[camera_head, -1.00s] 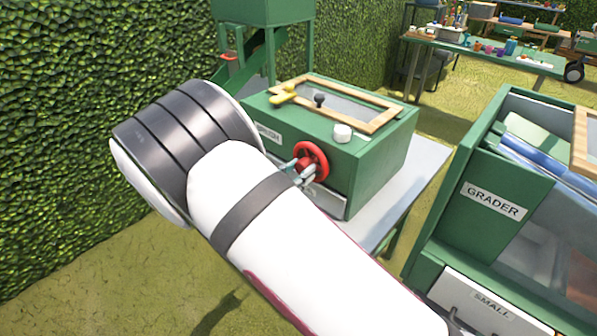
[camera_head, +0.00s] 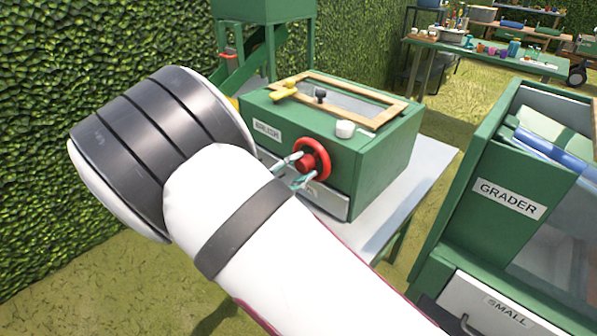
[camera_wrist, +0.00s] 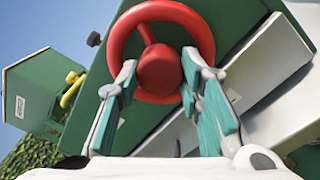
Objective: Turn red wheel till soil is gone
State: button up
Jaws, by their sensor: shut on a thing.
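The red wheel (camera_head: 324,152) with its round hub is on the front of the green box labelled BRUSH (camera_head: 384,149). In the wrist view the red wheel (camera_wrist: 207,38) fills the upper middle. My gripper (camera_head: 297,169) is at the wheel's left side in the head view. In the wrist view the fingers of my gripper (camera_wrist: 158,72) sit on either side of the hub, closed on the wheel. A wood-framed window (camera_head: 350,101) is on the box top. I cannot make out any soil through it.
The box stands on a grey table (camera_head: 428,165). A green machine labelled GRADER (camera_head: 480,232) is close on the right. A hedge (camera_head: 60,60) runs along the left. A yellow handle (camera_head: 284,89), a dark knob (camera_head: 320,94) and a white knob (camera_head: 345,129) are on the box.

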jog(key=m+b, duration=0.2)
jog(key=m, duration=0.3)
jog(key=shift+f+b, duration=0.1)
jog(key=shift+b, duration=0.25)
jog(key=m+b, duration=0.4)
jog(key=shift+m, duration=0.3)
jog(key=m+b, duration=0.5)
jog(key=b, duration=0.1)
jog(key=shift+f+b, duration=0.1)
jog(key=shift+b, duration=0.25)
jog(key=m+b, duration=0.4)
jog(key=b, duration=0.1)
jog(key=shift+r, duration=0.2)
jog(key=o, duration=1.2)
jog(key=shift+r, duration=0.1)
jog(key=shift+c, duration=0.2)
jog(key=shift+r+p, duration=0.1)
jog(key=shift+p, duration=0.3)
